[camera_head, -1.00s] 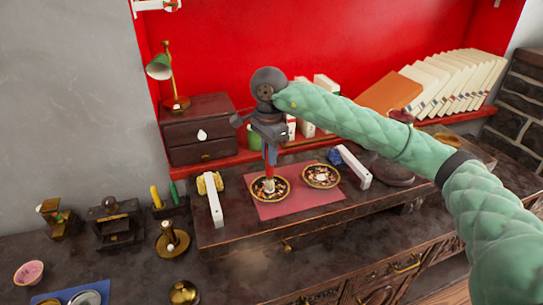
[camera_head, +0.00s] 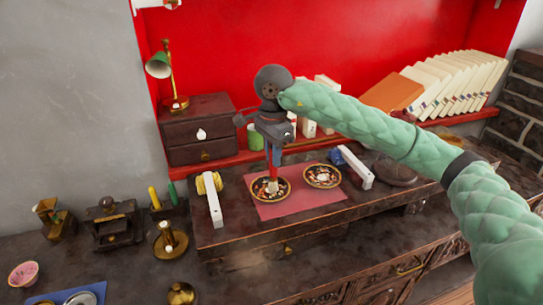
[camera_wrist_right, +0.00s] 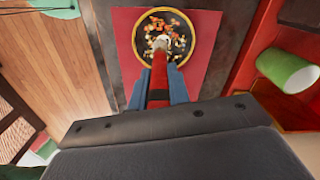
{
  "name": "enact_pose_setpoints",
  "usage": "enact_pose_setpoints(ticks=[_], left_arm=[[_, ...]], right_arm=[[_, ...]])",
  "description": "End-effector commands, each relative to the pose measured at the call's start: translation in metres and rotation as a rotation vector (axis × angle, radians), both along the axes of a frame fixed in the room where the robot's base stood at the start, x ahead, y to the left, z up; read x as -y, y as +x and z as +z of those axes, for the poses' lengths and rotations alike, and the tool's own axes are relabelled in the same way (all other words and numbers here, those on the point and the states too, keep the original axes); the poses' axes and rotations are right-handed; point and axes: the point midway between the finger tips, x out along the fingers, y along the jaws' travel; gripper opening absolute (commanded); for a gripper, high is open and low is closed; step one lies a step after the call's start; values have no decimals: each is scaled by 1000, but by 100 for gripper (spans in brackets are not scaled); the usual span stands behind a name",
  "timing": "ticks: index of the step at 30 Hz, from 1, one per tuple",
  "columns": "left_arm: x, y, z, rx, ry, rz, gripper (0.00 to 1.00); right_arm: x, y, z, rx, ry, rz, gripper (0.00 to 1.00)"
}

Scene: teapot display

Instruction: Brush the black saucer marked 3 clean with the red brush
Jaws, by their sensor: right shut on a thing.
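Two dark saucers with gold rims lie on the pink-red mat (camera_head: 300,204). The left saucer (camera_head: 284,193) is strewn with pale and orange bits, and it also shows in the wrist view (camera_wrist_right: 187,46). The right saucer (camera_head: 322,176) looks similarly littered. I cannot read a number on either. My right gripper (camera_head: 272,157) is shut on the red brush (camera_head: 273,173), held roughly upright with its pale bristle end down over the left saucer. In the wrist view the brush (camera_wrist_right: 158,82) sits between the blue fingers, its tip over the lower middle of the saucer. My left gripper is out of view.
White bars (camera_head: 214,206) and (camera_head: 357,167) flank the mat. A yellow item (camera_head: 208,183) is at left and a blue one (camera_head: 336,156) at right. A dark drawer box (camera_head: 197,130) with a green lamp (camera_head: 158,66) stands behind. Brass items (camera_head: 170,241) crowd the left.

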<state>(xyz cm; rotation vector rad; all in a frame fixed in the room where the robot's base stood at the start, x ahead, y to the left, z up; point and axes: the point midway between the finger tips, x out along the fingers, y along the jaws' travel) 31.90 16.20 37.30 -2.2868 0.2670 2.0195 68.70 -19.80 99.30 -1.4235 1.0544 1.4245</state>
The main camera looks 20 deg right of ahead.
Motion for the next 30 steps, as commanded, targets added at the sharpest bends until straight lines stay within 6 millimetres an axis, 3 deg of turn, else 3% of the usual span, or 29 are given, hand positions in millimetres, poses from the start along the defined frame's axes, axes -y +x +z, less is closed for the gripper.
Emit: enact_pose_setpoints(ticks=[7,24,30], left_arm=[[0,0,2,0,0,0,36],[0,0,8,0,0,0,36],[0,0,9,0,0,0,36]], right_arm=[[0,0,7,1,0,0,0],[-1,0,53,2,1,1,0],[0,0,60,0,0,1,0]])
